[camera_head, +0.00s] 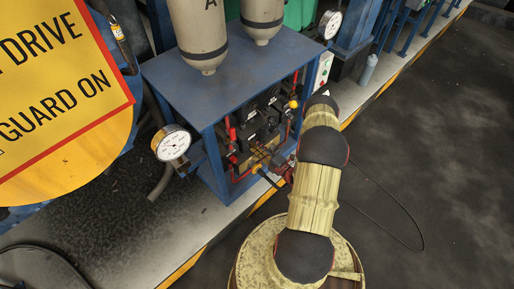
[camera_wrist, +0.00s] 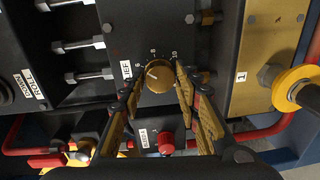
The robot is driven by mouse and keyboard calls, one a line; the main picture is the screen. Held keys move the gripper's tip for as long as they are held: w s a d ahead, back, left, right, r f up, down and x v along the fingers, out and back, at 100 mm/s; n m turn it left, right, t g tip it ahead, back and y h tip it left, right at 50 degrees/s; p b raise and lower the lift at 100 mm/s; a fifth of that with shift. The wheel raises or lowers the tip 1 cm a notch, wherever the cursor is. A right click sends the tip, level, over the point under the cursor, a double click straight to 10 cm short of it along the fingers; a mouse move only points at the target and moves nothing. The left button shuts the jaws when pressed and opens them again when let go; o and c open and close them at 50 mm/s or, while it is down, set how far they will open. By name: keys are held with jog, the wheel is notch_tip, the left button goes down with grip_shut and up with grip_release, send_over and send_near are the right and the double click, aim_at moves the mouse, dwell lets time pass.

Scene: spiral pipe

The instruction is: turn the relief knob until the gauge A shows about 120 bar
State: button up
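The relief knob (camera_wrist: 158,76) is a small brass-coloured knob on a black block in the wrist view, with scale numbers around it. Its label (camera_wrist: 127,70) is partly covered and shows only "IEF". My gripper (camera_wrist: 159,80) is open, with one finger on each side of the knob; a narrow gap seems to remain on each side. In the head view my arm hides most of the gripper. A white dial gauge (camera_head: 171,143) stands at the left corner of the blue frame. A second gauge (camera_head: 330,24) is at the back right. I cannot read their needles or tell which is A.
Below the relief knob is a red knob (camera_wrist: 166,145). A yellow round handle (camera_wrist: 294,87) is on the right by a brass block marked 1. Red pipes (camera_wrist: 262,131) run close by. The blue stand (camera_head: 205,85) carries two tanks, one marked A (camera_head: 203,42). Open floor lies right.

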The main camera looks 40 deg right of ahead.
jog(key=o, duration=0.4)
jog(key=s, duration=1.2)
jog(key=shift+r, duration=0.4)
